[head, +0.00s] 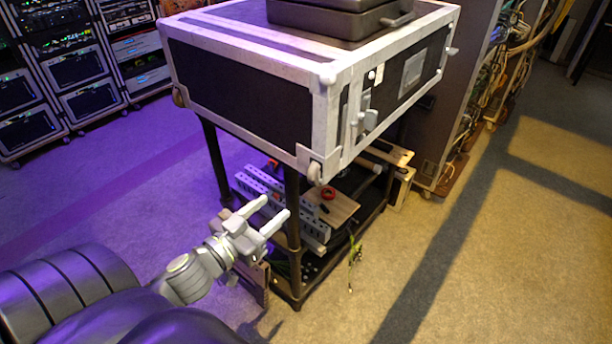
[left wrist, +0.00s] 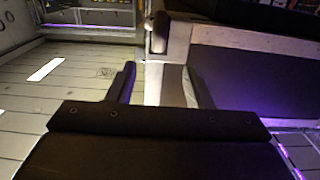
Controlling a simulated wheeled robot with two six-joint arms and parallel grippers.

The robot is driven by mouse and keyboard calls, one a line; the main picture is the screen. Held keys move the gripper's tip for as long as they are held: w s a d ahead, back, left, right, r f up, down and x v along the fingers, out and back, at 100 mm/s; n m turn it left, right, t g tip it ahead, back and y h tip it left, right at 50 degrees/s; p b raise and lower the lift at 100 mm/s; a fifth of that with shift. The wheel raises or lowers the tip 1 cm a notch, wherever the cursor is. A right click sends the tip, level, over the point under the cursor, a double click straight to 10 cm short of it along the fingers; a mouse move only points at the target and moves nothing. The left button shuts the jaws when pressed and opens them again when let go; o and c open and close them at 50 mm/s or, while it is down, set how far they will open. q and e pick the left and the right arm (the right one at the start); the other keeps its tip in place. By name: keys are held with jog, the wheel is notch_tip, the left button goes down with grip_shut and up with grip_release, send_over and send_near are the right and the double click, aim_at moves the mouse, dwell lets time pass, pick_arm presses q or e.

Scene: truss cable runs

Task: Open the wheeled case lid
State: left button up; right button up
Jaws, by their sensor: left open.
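The wheeled case (head: 240,95) is a large black box with silver edging and small casters at its corners, in the upper middle of the head view. It rests on a dark cart frame, and its lid looks shut. A latch-like fitting (head: 370,119) is on its right-hand face. My left gripper (head: 274,207) is open and empty, below the case and in front of the cart's near post. The left wrist view shows its two fingers apart (left wrist: 160,80), with a pale edge and a dark panel beyond. My right gripper is not in view.
A smaller dark case (head: 340,17) lies on top of the wheeled case. The cart's lower shelf holds perforated bars (head: 268,198), a board and a red ring (head: 328,193). Equipment racks stand at the left and back right. The floor (head: 500,240) at right is clear.

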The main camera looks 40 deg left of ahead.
aim_at(309, 178)
pick_arm(q)
jog(key=w, duration=0.8)
jog(key=w+d, duration=0.1)
jog(key=w, duration=0.3)
jog(key=shift+w+b, duration=0.15)
jog(key=shift+b, duration=0.25)
jog(key=shift+c, duration=0.3)
grip_shut()
